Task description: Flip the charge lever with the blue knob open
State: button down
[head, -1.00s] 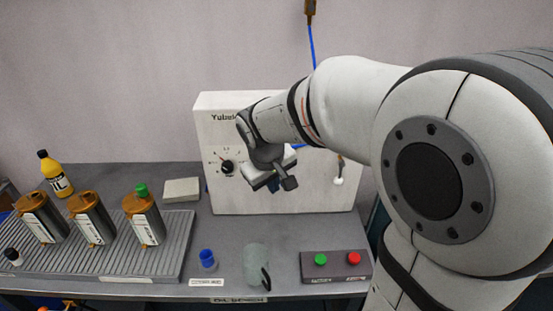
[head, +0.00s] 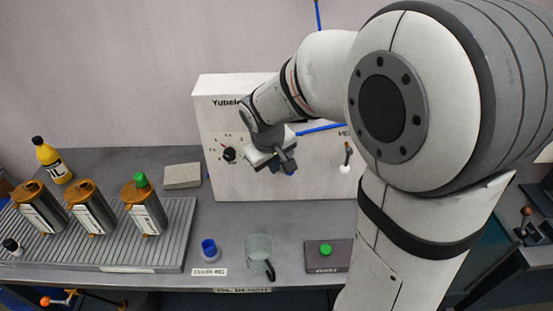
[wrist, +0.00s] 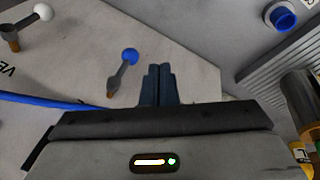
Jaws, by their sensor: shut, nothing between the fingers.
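The charge lever with the blue knob (wrist: 130,56) shows in the wrist view, its grey stem (wrist: 119,78) slanting down-left from the knob on the white panel. In the head view a blue spot (head: 290,172) just under my gripper looks like this knob; the rest of the lever is hidden there. My gripper (wrist: 158,68) is shut and empty. Its fingertips are just right of the blue knob in the wrist view, with a small gap between them in the picture. I cannot tell the depth between them.
A lever with a white knob (wrist: 43,12) is on the same panel (head: 235,180). A black dial (head: 229,154) and a blue hose (head: 322,128) are there too. On the bench are a blue cup (head: 208,254), a clear jug (head: 259,252), a green button (head: 325,249) and canisters (head: 88,210).

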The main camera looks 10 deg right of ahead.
jog(key=w+d+f+p, duration=0.1)
jog(key=w+d+f, duration=0.2)
jog(key=f, duration=0.3)
jog(key=shift+w+d+f+p, duration=0.3)
jog(key=shift+w+d+f, duration=0.1)
jog(key=shift+w, duration=0.35)
jog(key=shift+a, duration=0.1)
